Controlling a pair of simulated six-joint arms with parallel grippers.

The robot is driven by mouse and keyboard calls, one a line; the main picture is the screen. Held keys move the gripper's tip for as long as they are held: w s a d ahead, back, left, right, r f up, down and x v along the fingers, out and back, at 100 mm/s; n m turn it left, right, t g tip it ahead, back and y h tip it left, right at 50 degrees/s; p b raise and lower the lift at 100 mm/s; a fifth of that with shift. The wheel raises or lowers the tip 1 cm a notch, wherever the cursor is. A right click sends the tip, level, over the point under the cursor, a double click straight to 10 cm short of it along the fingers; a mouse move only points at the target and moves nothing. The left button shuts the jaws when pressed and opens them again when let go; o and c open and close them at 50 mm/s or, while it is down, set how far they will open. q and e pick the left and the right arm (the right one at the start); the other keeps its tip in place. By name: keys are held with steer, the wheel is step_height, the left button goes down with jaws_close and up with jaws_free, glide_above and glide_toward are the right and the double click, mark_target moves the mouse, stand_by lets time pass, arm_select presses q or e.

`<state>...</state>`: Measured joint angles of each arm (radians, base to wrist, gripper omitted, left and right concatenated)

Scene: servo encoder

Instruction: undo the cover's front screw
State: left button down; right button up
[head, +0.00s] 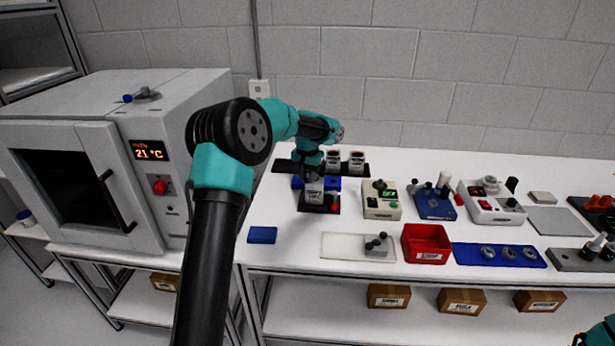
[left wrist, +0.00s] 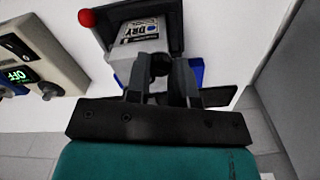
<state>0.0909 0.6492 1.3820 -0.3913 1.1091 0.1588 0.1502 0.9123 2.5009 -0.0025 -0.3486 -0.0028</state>
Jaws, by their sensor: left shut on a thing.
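My left gripper (head: 312,178) is over a black stand (head: 333,208) on the bench. Small-knobbed units, one white (head: 490,213) and one blue (head: 435,206), stand to the right. My right gripper is not in view.
A beige unit (head: 382,213) with a green display is right of the stand. A red bin (head: 427,253), a pale tray (head: 336,247) and a blue tray (head: 457,256) line the front edge. An oven (head: 85,165) is at left.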

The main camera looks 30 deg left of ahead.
arm_select(q)
steer(key=shift+n, duration=0.3)
steer(key=c, duration=1)
jaws_free()
steer(key=shift+o, duration=0.2)
step_height(320, 180, up, 17)
steer(key=shift+r, duration=0.2)
